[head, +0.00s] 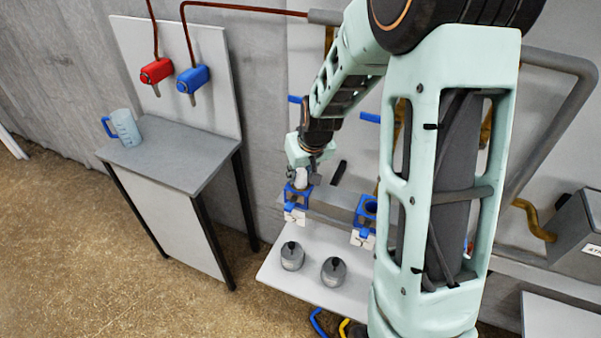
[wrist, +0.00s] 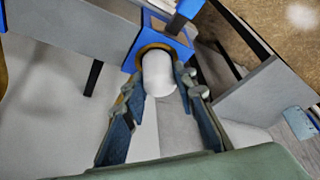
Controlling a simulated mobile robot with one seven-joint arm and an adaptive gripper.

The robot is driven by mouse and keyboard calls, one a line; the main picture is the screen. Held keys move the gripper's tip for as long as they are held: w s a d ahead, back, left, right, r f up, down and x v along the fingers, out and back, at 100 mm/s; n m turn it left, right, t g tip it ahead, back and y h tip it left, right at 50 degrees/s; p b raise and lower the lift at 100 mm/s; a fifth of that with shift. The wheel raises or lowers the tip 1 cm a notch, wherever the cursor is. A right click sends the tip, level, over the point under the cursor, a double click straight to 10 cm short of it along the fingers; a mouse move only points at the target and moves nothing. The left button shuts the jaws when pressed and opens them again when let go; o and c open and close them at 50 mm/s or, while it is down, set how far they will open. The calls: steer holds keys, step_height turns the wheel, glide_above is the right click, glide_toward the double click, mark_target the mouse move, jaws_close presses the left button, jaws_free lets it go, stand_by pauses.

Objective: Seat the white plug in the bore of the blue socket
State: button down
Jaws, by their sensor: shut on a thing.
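The white plug (head: 301,177) is upright between the fingers of my gripper (head: 302,167), right over the blue socket (head: 298,196) on the left. In the wrist view the plug (wrist: 158,76) is held between the fingertips of my gripper (wrist: 160,80), and its far end overlaps the bronze-coloured ring of the bore in the blue socket (wrist: 182,48). The plug hides most of the bore, so I cannot tell how deep its far end is.
A second blue socket (head: 367,207) stands to the right. Two grey lidded pots (head: 292,256) (head: 334,271) are on the white shelf (head: 305,290) below. A side table (head: 175,155) with a blue-handled jug (head: 124,127) stands at the left, under red (head: 156,71) and blue (head: 193,78) handles.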

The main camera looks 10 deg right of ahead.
steer(key=shift+f+b, duration=0.25)
steer(key=shift+b, duration=0.05)
steer(key=c, duration=1.5)
jaws_free()
steer(key=v, duration=1.2)
